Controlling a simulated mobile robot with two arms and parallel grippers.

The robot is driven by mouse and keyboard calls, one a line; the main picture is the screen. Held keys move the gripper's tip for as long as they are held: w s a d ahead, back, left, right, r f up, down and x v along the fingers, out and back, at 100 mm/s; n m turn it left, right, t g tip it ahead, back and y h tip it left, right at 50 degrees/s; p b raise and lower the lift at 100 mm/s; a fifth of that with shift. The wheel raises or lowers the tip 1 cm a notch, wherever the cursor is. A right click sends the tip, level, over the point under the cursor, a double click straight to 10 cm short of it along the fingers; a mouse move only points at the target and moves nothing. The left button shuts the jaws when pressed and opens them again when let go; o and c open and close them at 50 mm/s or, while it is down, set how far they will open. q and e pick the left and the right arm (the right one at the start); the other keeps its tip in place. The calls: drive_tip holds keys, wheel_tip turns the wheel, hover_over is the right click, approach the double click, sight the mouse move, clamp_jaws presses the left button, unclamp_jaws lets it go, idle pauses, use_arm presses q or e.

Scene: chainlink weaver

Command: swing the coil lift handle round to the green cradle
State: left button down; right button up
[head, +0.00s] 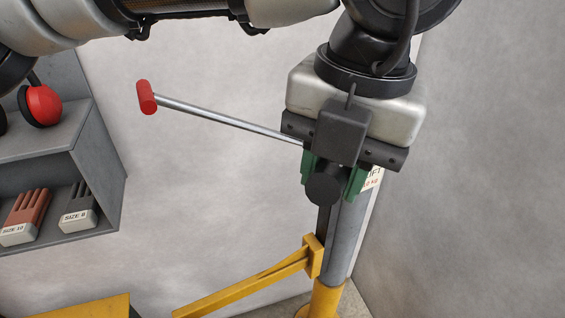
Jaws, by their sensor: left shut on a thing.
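The coil lift handle (225,121) is a thin silver rod with a red crossbar grip (146,97) at its left end. The rod slopes down to the right and goes out of sight behind my left gripper (332,180). My left gripper points down in front of the lift post and is shut, well away from the red grip. A dark round end (323,190) shows between its fingers. Green parts (357,181) flank it on both sides; I cannot tell whether they are the green cradle or finger pads. My right gripper is out of view.
A grey lift post (344,240) stands in a yellow base (326,298). A yellow arm (245,284) reaches down left from it. A grey shelf (95,150) with red ear muffs (41,105) and gloves (27,208) is at left. Walls stand behind and to the right.

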use_arm(q)
drive_tip(key=s+d+n, duration=0.2)
drive_tip(key=d, duration=0.6)
drive_tip(key=shift+s+n, duration=0.15)
drive_tip(key=shift+n, duration=0.15)
drive_tip(key=shift+d+r, duration=0.1)
drive_tip(key=c, duration=0.8)
unclamp_jaws()
drive_tip(key=shift+c, duration=0.2)
wheel_tip(320, 180, up, 11)
drive_tip(key=d+b, duration=0.1)
drive_tip(key=shift+s, duration=0.15)
drive_tip(key=shift+f, duration=0.2)
